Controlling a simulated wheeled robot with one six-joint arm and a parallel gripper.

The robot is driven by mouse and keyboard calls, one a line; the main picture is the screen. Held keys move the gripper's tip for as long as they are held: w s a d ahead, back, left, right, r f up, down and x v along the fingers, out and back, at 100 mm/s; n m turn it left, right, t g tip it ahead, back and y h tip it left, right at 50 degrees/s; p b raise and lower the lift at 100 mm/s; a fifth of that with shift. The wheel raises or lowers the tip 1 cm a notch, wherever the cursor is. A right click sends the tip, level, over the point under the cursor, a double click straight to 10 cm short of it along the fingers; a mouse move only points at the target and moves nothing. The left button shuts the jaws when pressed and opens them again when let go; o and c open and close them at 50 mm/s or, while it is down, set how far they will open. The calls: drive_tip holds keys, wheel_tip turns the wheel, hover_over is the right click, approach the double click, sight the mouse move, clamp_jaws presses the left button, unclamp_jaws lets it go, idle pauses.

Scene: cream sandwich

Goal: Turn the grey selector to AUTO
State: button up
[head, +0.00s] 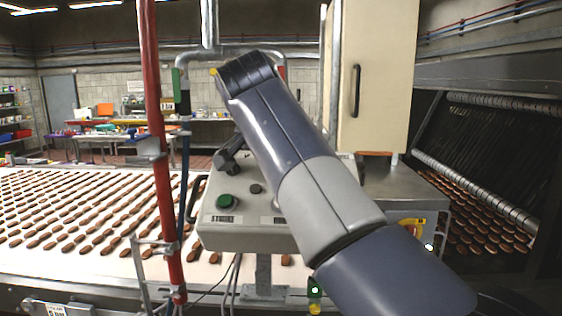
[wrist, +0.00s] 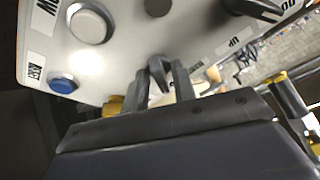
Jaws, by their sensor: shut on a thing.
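The grey selector (wrist: 157,69) is a small knob on the pale panel of the control box, in the middle of the wrist view. My gripper (wrist: 161,76) has one finger on each side of it and is shut on it. The fingers partly cover the knob, and I cannot read an AUTO label or tell which position it points to. In the head view the control box (head: 215,237) stands at the centre, and my arm covers its right part. I cannot make out the selector or the fingertips there.
A green button (head: 228,201) and a dark round control (head: 256,188) sit on the box. The wrist view shows a blue button (wrist: 63,83), a large pale button (wrist: 90,23) and a black knob (wrist: 252,8). A red post (head: 160,150) and a biscuit conveyor (head: 60,261) are left.

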drive_tip(key=o, duration=0.6)
drive_tip(key=shift+o, duration=0.2)
drive_tip(key=v, duration=1)
drive_tip(key=shift+s+r, duration=0.25)
drive_tip(key=shift+s, duration=0.05)
drive_tip(key=x, duration=1)
drive_tip(key=shift+w+f, duration=0.25)
drive_tip(key=shift+w, duration=0.05)
